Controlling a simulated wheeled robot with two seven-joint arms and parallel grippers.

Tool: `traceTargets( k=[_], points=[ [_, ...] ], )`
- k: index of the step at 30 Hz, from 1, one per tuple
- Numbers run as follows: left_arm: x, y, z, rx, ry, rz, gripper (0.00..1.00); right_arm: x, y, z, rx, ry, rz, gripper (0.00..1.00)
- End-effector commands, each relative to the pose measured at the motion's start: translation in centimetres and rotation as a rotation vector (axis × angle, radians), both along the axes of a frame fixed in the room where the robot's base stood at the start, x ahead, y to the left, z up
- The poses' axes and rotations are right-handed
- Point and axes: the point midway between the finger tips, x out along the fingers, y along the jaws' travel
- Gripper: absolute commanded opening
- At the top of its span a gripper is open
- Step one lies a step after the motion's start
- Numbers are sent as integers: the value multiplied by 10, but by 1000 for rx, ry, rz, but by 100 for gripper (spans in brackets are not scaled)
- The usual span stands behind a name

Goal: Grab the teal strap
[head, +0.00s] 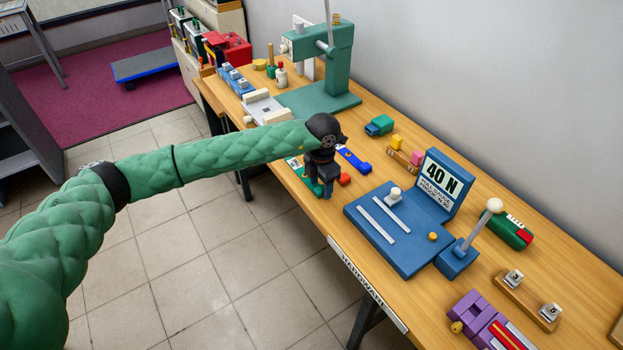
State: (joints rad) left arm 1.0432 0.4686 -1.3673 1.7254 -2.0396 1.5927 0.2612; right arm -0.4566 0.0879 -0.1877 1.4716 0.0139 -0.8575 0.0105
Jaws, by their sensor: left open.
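My left gripper (323,184) is open, pointing down near the front edge of the wooden bench. A flat teal-green piece with a white mark, which looks like the teal strap (295,164), lies on the bench at and under the gripper. The gripper hides part of it, and I cannot tell whether the fingers touch it or stand around it. A blue strap-like piece (353,159) lies just behind the fingers, and a small red piece (344,180) lies to their right. My right gripper is not in view.
The bench (400,185) also holds a blue fixture (400,250) with a "40 N" sign to the right, and a teal press (335,65) behind. A teal block (379,125) and small coloured blocks lie near the wall. Purple parts (480,315) lie at the front right.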

Motion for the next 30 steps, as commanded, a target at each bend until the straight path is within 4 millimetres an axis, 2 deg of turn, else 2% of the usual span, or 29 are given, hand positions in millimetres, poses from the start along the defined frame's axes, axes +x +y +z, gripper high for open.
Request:
traceTargets(
  k=[11, 18, 26, 30],
  points=[
    [0, 0, -6, -1, 1, -1, 51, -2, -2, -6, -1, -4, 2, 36],
    [0, 0, -5, 0, 0, -1, 5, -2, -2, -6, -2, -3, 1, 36],
    [0, 0, -5, 0, 0, -1, 5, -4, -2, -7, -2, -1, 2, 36],
    [1, 0, 5, -1, -2, -1, 5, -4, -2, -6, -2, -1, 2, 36]
  ],
)
